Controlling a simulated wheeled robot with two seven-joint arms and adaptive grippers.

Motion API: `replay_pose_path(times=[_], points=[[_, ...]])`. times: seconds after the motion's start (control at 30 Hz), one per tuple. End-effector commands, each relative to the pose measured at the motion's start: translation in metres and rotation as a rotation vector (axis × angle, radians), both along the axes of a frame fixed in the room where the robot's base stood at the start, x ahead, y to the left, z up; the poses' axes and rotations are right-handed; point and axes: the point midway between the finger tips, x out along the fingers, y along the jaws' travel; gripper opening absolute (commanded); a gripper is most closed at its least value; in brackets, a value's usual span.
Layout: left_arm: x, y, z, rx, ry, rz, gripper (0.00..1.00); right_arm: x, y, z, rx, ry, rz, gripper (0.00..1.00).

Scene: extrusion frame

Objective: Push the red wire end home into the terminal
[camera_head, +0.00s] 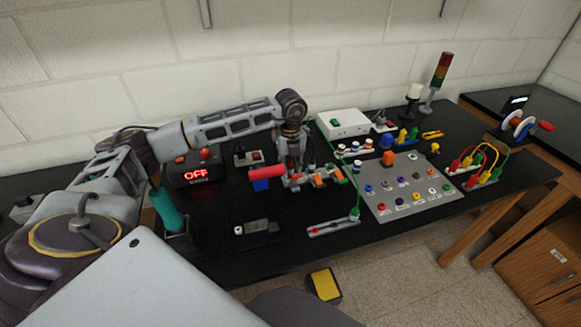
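My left gripper (291,163) points down at the near-left end of a grey block (318,177) with orange and green parts. Its fingers are small and dark here, and I cannot tell whether they are open or hold something. This block may be the terminal, but I cannot be sure. A small spot of red shows by the fingertips; I cannot tell whether it is the red wire end. A grey strip (333,227) in front has a red spot at its left and a green lead at its right. My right gripper is not in view.
A display box reading OFF (196,175) is further left. A grey panel of coloured sockets (412,187) is to the right. Bare black table (285,258) lies in front.

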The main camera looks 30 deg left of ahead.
Motion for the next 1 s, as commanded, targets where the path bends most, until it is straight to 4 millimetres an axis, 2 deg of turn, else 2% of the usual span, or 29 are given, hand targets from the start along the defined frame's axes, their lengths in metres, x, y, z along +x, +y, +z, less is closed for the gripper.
replay_pose_path(times=[0.37, 0.57, 0.77, 1.0], points=[[0.000, 0.000, 0.000, 0.000, 0.000, 0.000, 0.42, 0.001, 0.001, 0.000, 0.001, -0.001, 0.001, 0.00], [0.001, 0.000, 0.008, -0.001, -0.002, 0.000, 0.42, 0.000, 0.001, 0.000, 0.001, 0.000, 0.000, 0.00], [0.001, 0.000, 0.026, -0.001, -0.002, 0.000, 0.42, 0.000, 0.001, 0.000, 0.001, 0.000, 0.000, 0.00], [0.001, 0.000, 0.062, 0.000, -0.004, -0.001, 0.42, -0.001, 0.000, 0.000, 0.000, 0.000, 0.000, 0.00]])
